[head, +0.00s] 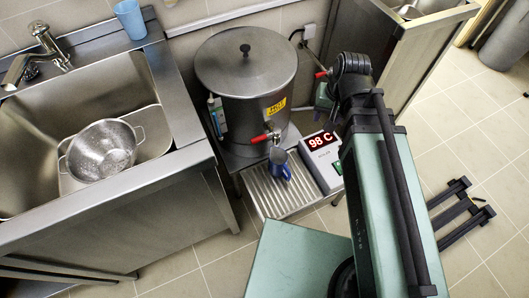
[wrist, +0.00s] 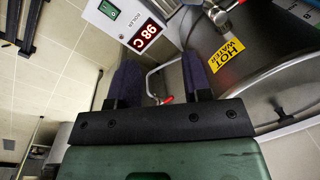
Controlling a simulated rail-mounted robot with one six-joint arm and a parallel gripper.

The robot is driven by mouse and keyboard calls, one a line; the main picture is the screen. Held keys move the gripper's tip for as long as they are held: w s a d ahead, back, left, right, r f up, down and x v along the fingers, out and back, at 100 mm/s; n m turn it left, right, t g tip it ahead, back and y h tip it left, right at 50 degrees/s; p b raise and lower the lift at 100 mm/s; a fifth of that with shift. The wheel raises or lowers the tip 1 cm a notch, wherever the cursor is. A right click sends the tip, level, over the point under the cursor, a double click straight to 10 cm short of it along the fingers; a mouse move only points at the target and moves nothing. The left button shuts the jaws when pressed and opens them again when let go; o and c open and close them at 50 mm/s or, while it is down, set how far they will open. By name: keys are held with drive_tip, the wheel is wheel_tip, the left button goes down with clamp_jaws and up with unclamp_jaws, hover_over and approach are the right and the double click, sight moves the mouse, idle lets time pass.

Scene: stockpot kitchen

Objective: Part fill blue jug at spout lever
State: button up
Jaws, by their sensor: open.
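The small blue jug (head: 283,167) stands on the slatted drip tray (head: 265,195), below the spout of the steel hot water boiler (head: 235,85). The red spout lever (head: 259,138) is on the boiler's front, above and left of the jug. The water level in the jug is too small to tell. My gripper (wrist: 160,78) is open, its two dark fingers apart with nothing held between them.
A red 98 C display (head: 322,141) sits right of the tray; it also shows in the wrist view (wrist: 146,36). A sink (head: 60,95) with a colander (head: 101,150) is at the left, and a blue cup (head: 130,19) stands behind it.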

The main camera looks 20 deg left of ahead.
drive_tip(key=a+f+m+y+b, duration=0.1)
drive_tip(key=a+f+m+b, duration=0.1)
drive_tip(key=a+f+b, duration=0.5)
drive_tip(key=m+g+y+p, duration=0.15)
drive_tip(key=m+p, duration=0.25)
drive_tip(key=m, duration=0.5)
approach(260, 137)
drive_tip(key=shift+y, duration=0.45)
drive_tip(key=b+x, duration=0.9)
drive_tip(key=b, duration=0.1)
drive_tip(key=shift+s+d+f, duration=0.1)
drive_tip(key=shift+d+f, duration=0.2)
drive_tip(key=shift+r, duration=0.15)
drive_tip(key=shift+c, duration=0.4)
clamp_jaws()
